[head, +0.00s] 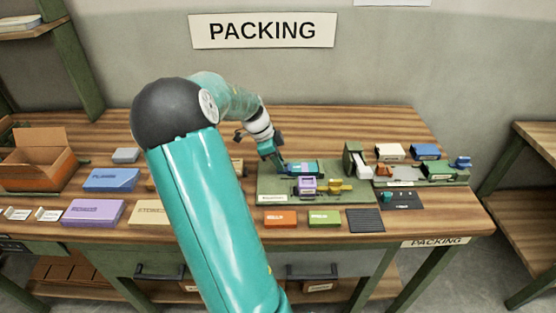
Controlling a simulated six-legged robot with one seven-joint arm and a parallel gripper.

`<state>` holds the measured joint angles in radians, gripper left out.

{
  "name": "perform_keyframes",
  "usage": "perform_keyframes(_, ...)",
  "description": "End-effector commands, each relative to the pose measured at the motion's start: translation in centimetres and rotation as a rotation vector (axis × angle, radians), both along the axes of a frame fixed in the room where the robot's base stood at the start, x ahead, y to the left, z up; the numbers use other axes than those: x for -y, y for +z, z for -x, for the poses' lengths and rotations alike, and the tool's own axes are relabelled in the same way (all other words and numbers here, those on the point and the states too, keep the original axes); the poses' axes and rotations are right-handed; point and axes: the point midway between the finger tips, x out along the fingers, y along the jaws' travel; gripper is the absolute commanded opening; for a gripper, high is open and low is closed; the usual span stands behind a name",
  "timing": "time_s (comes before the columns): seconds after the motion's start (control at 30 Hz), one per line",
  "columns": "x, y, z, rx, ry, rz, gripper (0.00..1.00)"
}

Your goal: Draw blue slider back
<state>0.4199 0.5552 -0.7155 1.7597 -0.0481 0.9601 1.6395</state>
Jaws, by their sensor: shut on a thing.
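The blue slider (304,168) appears as a small blue-teal block at the back of the green board (270,194). My gripper (282,164) comes down from the upper left and is shut at the block's left end. The fingertips are small and dark, so the exact contact is hard to see. In front of the block on the same board are a purple piece (307,186) and a yellow piece (340,186).
Orange (281,218) and green (325,218) blocks lie in front. Blue (111,180) and purple (93,212) boxes lie left. My arm hides the table's middle.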

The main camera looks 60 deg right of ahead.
Motion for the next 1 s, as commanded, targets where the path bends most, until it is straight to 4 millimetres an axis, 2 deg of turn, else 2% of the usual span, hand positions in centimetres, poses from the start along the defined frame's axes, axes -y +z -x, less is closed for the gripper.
perform_keyframes(0.3, -1.7, 0.0, -3.5, 0.0, 0.004, -0.001, 0.0)
perform_keyframes(0.57, -1.9, 0.0, -3.8, 0.003, 0.003, 0.0, 0.0)
perform_keyframes(0.6, -1.9, 0.0, -3.9, 0.004, 0.003, -0.001, 0.26)
perform_keyframes(0.7, -1.9, 0.0, -3.8, 0.003, 0.002, -0.001, 0.42)
perform_keyframes(1.0, -1.9, 0.1, -3.7, 0.001, 0.001, -0.001, 0.42)
